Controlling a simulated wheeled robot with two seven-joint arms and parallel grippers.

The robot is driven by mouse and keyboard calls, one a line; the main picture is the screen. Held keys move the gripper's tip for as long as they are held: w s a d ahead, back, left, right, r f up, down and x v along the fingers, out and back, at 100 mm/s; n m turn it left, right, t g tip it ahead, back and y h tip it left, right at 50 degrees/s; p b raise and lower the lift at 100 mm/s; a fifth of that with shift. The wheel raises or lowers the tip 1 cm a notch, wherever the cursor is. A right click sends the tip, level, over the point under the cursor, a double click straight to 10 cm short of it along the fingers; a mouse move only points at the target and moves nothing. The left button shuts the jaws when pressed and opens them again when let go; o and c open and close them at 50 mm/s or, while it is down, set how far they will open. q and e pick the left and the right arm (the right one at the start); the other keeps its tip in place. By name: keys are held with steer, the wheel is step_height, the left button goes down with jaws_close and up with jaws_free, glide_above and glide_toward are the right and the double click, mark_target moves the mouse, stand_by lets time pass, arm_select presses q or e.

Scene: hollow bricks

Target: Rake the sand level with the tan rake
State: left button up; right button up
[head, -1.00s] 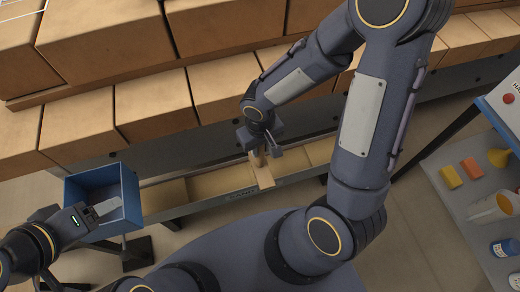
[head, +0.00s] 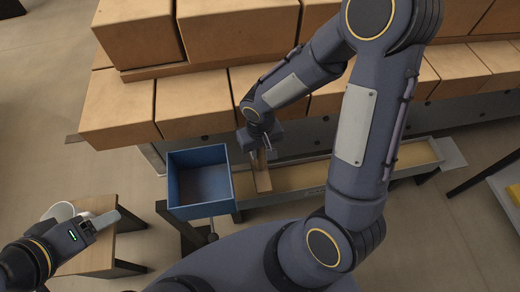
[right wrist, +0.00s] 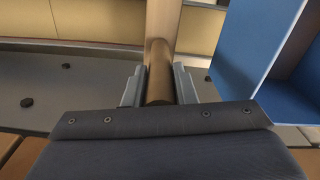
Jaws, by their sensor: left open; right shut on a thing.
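The tan rake (head: 263,178) stands in the long grey trough (head: 420,168), near its left end. Pale sand (head: 310,175) shows in the trough to the right of the rake and looks fairly even; finer ridges cannot be told. My right gripper (head: 262,146) is shut on the rake's handle, above the trough. In the right wrist view the round wooden handle (right wrist: 160,70) runs up between the two fingers of this gripper (right wrist: 159,88). My left gripper (head: 106,219) is open and empty at the lower left, away from the trough.
A blue open box (head: 201,208) stands at the trough's left end, close beside the rake. A small wooden table (head: 97,258) with a white round item (head: 62,211) is near my left gripper. Large tan bricks (head: 237,32) are stacked on a rack behind the trough.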

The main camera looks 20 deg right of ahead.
mark_target(259, 166)
step_height(259, 166, down, 6)
steer(key=b, duration=0.4)
steer(key=shift+b, duration=0.35)
step_height(259, 166, down, 3)
steer(key=b, duration=0.3)
steer(key=shift+a, duration=0.1)
steer(key=s+d, duration=0.2)
steer(key=d, duration=0.6)
steer(key=shift+f, duration=0.15)
stand_by(1.2)
